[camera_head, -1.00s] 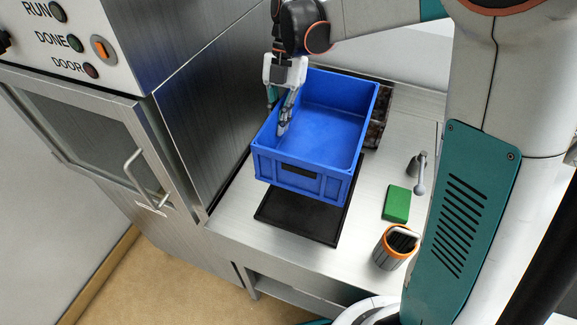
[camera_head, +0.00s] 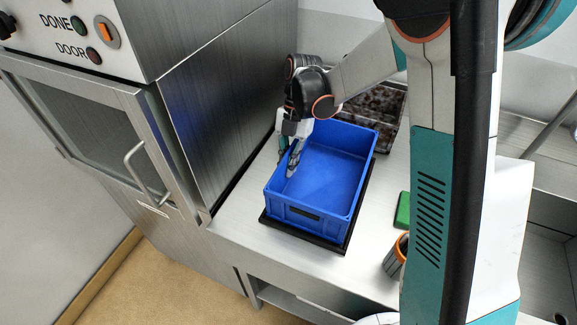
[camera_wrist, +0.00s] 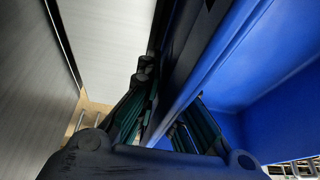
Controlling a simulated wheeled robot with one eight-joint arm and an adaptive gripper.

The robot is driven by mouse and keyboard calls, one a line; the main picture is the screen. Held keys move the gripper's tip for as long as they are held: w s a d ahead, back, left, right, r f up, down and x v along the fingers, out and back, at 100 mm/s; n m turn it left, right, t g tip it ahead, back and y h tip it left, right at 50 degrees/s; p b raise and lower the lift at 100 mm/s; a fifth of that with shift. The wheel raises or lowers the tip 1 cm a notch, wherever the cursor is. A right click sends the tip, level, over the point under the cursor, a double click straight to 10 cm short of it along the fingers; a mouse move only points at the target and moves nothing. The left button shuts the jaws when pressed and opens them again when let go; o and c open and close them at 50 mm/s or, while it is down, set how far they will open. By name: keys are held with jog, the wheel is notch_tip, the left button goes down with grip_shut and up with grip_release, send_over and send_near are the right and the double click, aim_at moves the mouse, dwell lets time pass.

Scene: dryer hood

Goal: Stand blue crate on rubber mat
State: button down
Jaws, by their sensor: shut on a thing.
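The blue crate (camera_head: 325,180) is open at the top, empty and upright. It is over the black rubber mat (camera_head: 303,238), whose rim shows along the crate's front and right sides. The crate looks level and low at the mat; I cannot tell for certain whether its base touches. My gripper (camera_head: 290,160) is shut on the crate's left wall, one finger inside and one outside. In the wrist view the blue wall (camera_wrist: 215,70) runs between my fingers. Most of the mat is hidden under the crate.
A dark-filled tray (camera_head: 375,112) stands behind the crate. A green block (camera_head: 402,210) and an orange-rimmed cup (camera_head: 396,258) are to the right, partly hidden by my arm. The steel cabinet wall (camera_head: 220,110) rises close on the left. The counter's front edge is near.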

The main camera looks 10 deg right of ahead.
jog(key=shift+f, duration=0.15)
jog(key=c, duration=1.8)
grip_release()
jog(key=shift+o, duration=0.2)
